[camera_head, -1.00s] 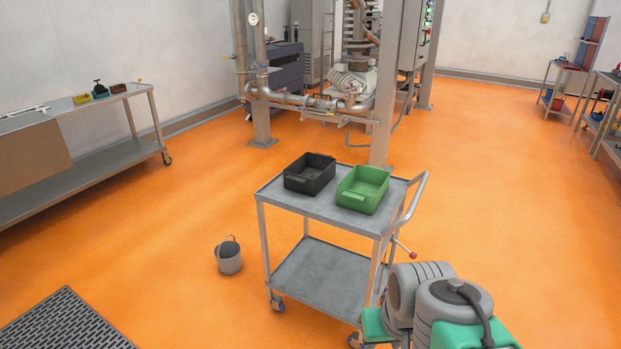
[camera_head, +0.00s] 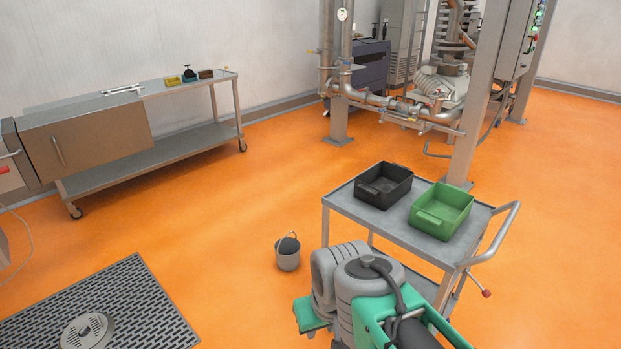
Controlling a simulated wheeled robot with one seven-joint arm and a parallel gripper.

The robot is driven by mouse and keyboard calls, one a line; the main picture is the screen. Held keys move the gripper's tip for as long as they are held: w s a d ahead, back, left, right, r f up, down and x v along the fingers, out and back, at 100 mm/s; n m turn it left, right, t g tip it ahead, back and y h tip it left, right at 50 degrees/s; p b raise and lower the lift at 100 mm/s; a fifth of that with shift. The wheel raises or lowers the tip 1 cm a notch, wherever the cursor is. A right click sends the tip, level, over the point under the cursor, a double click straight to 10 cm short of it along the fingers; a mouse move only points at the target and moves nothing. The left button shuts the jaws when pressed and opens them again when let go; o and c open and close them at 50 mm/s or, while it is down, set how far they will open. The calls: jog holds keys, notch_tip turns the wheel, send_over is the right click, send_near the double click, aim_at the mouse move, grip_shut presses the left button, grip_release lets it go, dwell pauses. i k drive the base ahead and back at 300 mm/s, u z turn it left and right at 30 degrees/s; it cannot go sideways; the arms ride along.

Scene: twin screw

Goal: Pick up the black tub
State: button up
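The black tub (camera_head: 384,187) is an open, empty-looking rectangular bin. It stands upright on the top shelf of a grey metal trolley (camera_head: 400,233), towards the left back. A green tub (camera_head: 441,211) stands to its right on the same shelf, close beside it. My arm, grey and green, shows at the bottom in front of the trolley and hides part of its lower shelf. My gripper is not in view.
A grey bucket (camera_head: 288,253) stands on the orange floor left of the trolley. A floor grate (camera_head: 105,305) lies at lower left. A steel bench (camera_head: 150,140) runs along the left wall. Pipework and a steel column (camera_head: 478,110) stand behind the trolley. Open floor lies between bench and trolley.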

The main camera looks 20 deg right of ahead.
aim_at(383, 185)
jog(key=u, duration=0.65)
jog(key=i, duration=2.1)
jog(key=z, duration=1.15)
jog(key=i, duration=0.85)
jog(key=z, duration=1)
